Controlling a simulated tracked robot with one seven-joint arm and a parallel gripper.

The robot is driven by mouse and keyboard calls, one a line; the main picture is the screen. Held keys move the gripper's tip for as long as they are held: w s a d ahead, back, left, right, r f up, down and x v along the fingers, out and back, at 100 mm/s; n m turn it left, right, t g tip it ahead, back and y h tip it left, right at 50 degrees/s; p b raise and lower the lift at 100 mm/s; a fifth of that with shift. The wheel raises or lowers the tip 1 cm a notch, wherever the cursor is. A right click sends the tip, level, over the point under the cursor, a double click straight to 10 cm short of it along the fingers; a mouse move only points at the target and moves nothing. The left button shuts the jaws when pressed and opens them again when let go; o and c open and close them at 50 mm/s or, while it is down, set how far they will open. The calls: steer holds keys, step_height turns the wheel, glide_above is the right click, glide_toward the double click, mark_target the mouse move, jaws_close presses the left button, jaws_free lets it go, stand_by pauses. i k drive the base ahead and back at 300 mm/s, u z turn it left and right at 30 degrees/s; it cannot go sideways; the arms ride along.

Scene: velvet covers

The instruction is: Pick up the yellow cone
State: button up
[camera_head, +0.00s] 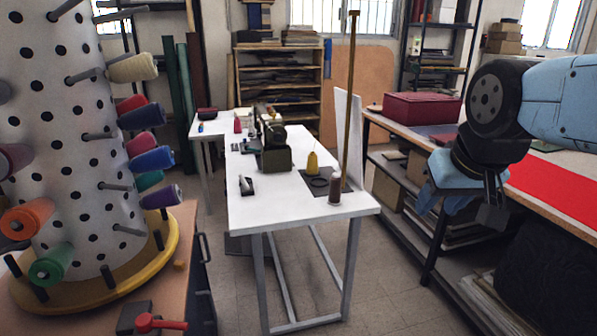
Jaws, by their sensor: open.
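A small yellow cone (312,164) stands upright on a dark mat or plate on the white table (262,207) in the middle of the view. My gripper (492,213) hangs from the blue arm at the right, near the right-hand workbench and well apart from the cone. It is open, and nothing shows between its fingers.
A dark sewing machine (273,140) stands just left of the cone. The tall pole (349,100) rises close to its right. A perforated drum with coloured thread spools (70,150) fills the left. A red box (421,109) sits on the right workbench. Floor shows between table and workbench.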

mark_target(312, 163)
steer(key=z, duration=0.2)
steer(key=i, duration=0.85)
steer(key=u, duration=0.1)
